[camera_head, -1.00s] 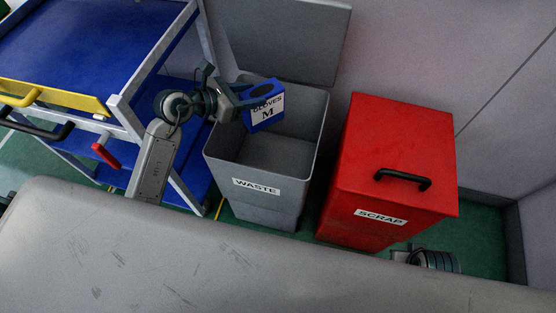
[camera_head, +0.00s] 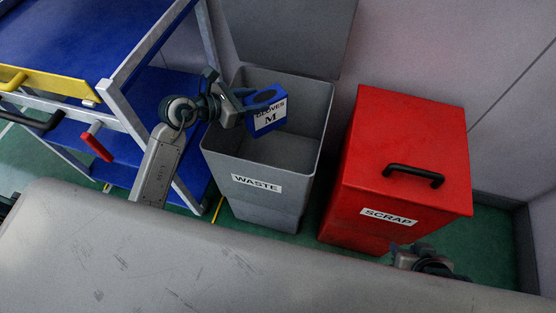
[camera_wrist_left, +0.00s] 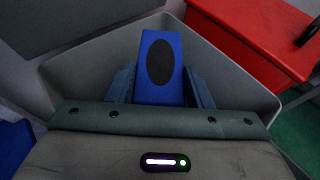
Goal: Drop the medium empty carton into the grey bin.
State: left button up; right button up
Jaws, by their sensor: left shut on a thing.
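The blue carton (camera_head: 267,111), labelled GLOVES M, is held by my left gripper (camera_head: 246,108) over the open mouth of the grey bin (camera_head: 246,205), marked WASTE. In the left wrist view the carton (camera_wrist_left: 160,65) sits between the two fingers, with its dark oval opening facing the camera. The bin's rim (camera_wrist_left: 85,55) surrounds it there. The gripper is shut on the carton.
A red SCRAP bin (camera_head: 408,165) with a black handle stands right of the grey bin. The grey bin's lid (camera_head: 285,35) is raised behind it. A blue cart (camera_head: 80,40) with a yellow front edge stands on the left. A grey surface fills the foreground.

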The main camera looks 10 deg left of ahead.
pick_arm(q)
jog(key=shift+f, duration=0.2)
jog(key=o, duration=1.3)
jog(key=v, duration=0.5)
jog(key=shift+s+a, duration=0.2)
jog(key=shift+v, duration=1)
jog(key=shift+r, duration=0.1)
